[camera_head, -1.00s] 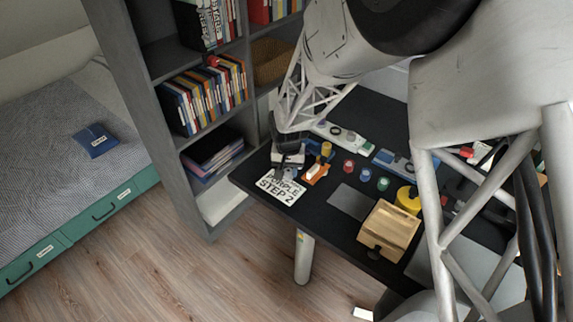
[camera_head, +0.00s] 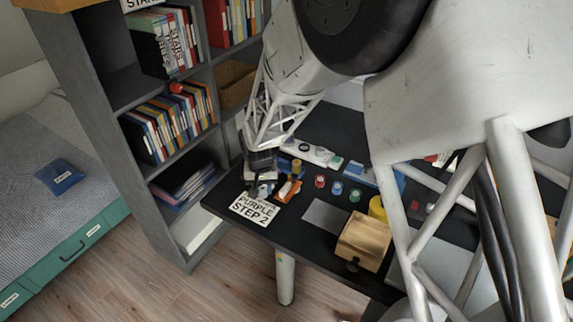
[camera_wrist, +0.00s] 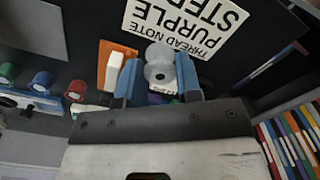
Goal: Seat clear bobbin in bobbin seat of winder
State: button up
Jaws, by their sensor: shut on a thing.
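In the wrist view my gripper (camera_wrist: 159,80) has its two blue fingers shut on a pale grey, see-through bobbin (camera_wrist: 158,54). The bobbin shows between the fingertips, in front of the purple step 2 note card (camera_wrist: 205,22). In the head view my gripper (camera_head: 262,178) is low over the left end of the black desk, just behind the note card (camera_head: 254,209); the bobbin is hard to make out there. An orange piece with a white block (camera_wrist: 113,62) is close beside the left finger. I cannot tell which item is the winder or see its bobbin seat.
Red (camera_head: 320,181), blue (camera_head: 337,187) and green (camera_head: 355,195) spools stand in a row right of my gripper. A white strip (camera_head: 318,153) with round items lies behind. A wooden box (camera_head: 363,240) and grey plate (camera_head: 325,215) are nearer the front. A shelf unit (camera_head: 160,215) stands left.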

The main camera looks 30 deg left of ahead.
jog(key=w+d+r, duration=0.3)
jog(key=w+r, duration=0.7)
jog(key=w, duration=0.1)
jog(key=w+d+r, duration=0.4)
jog(key=w+r, duration=0.6)
notch_tip(320, 180, down, 19)
jog(key=s+m, duration=0.1)
jog(key=m, duration=0.3)
jog(key=shift+s+d+m, duration=0.25)
jog(key=shift+s+m, duration=0.05)
jog(key=shift+s, duration=0.1)
jog(key=shift+w, duration=0.1)
jog(key=shift+w+a+f, duration=0.2)
jog(key=shift+w+a, duration=1.35)
jog(key=shift+w, duration=0.4)
jog(key=shift+w+a+f, duration=0.25)
jog(key=shift+w+a, duration=1.25)
jog(key=shift+w, duration=0.5)
jog(key=shift+w+a+f, duration=0.2)
jog(key=shift+w+a, duration=1.35)
jog(key=shift+w, duration=0.4)
jog(key=shift+w+a+f, duration=0.1)
jog(key=shift+w+a, duration=0.2)
jog(key=shift+w, duration=0.1)
jog(key=shift+f, duration=1.7)
